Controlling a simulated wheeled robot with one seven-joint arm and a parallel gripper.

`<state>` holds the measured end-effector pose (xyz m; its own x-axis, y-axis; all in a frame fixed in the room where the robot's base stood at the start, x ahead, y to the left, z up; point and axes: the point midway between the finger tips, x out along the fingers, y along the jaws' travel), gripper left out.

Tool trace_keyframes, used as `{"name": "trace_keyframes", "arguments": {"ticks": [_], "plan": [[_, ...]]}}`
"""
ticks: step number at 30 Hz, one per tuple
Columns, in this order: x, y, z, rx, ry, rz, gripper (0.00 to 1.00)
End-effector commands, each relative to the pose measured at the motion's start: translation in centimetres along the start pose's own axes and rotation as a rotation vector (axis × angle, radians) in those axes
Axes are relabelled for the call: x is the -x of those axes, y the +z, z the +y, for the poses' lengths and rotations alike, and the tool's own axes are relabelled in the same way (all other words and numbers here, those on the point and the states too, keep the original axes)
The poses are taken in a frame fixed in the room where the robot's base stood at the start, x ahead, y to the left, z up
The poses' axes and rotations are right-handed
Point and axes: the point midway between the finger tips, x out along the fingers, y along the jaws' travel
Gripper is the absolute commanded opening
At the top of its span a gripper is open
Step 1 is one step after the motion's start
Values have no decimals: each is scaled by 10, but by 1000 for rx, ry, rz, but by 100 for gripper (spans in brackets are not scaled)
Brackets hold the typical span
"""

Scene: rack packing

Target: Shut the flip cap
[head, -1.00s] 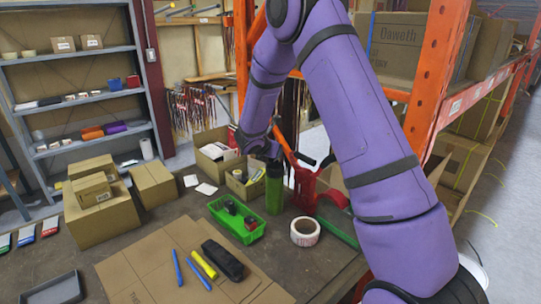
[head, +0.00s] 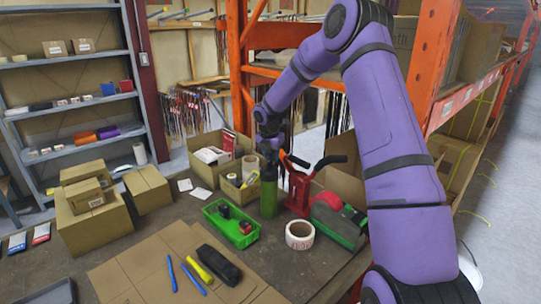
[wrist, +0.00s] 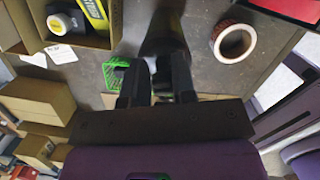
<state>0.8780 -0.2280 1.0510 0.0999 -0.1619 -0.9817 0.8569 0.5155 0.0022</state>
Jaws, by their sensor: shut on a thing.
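A green bottle (head: 268,197) stands upright on the workbench, right of a green tray (head: 232,224). My gripper (head: 269,158) is at the bottle's top, pointing down. In the wrist view, my gripper's two dark fingers (wrist: 158,82) are close together, with the dark body of the bottle (wrist: 165,35) just beyond them. The fingers are shut on the bottle's top, where the cap is. The flip cap itself is hidden by the fingers and shadow, so its angle cannot be told.
A tape roll (head: 300,235), a red and grey tape dispenser (head: 338,218) and a red hand tool (head: 299,190) stand right of the bottle. An open carton (head: 240,192) is close behind it. Cardboard sheets (head: 140,268) with pens and a black case lie in front.

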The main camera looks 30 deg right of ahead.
Motion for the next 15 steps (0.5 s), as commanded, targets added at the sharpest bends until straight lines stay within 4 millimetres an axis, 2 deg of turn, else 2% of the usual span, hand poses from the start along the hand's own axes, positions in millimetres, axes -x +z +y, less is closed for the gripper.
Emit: {"name": "trace_keyframes", "arguments": {"ticks": [15], "plan": [[-6,3,-1,0,-3,105,1]]}}
